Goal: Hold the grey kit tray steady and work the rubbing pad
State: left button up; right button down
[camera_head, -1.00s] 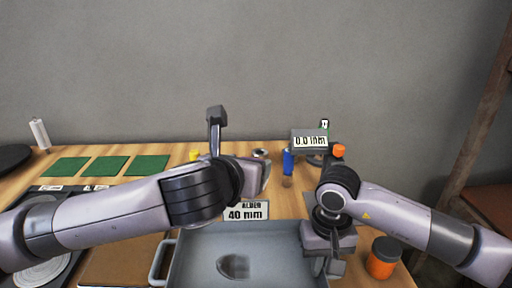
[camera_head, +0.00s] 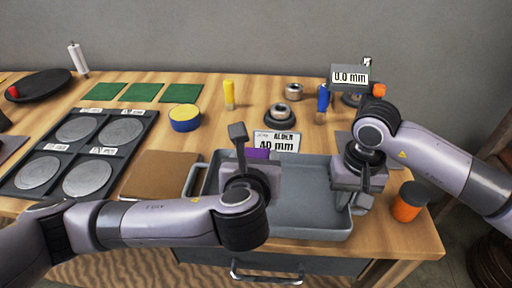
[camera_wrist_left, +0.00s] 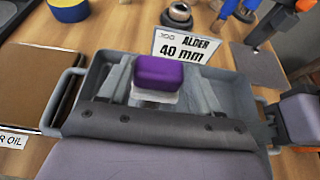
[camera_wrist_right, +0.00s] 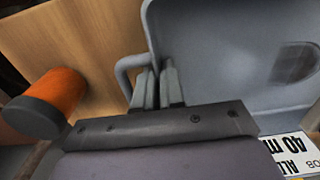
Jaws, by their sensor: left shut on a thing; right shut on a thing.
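The grey kit tray (camera_head: 315,215) lies at the front edge of the table. My left gripper (camera_wrist_left: 157,96) is over the left part of the tray, shut on the purple-topped rubbing pad (camera_wrist_left: 160,73) with a pale underside. The pad's purple top (camera_head: 257,154) shows behind the gripper in the head view. Whether the pad touches the tray floor is hidden. My right gripper (camera_wrist_right: 157,90) is shut on the tray's handle side, at the right end. A dark oval patch (camera_wrist_right: 296,64) shows on the tray floor in the right wrist view.
An "ALDER 40 mm" card (camera_head: 278,142) stands behind the tray. An orange jar (camera_head: 409,203) stands close right of my right gripper. A brown board (camera_head: 160,175) and a dark rack of round discs (camera_head: 82,150) lie left. A blue-yellow tin (camera_head: 184,118) stands behind the board.

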pick_arm(q)
notch_tip(320, 180, down, 5)
jog(key=shift+f, duration=0.1)
jog(key=shift+a+f, duration=0.15)
jog(key=shift+a, duration=1.75)
jog(key=d, duration=0.4)
jog(key=shift+r, duration=4.1)
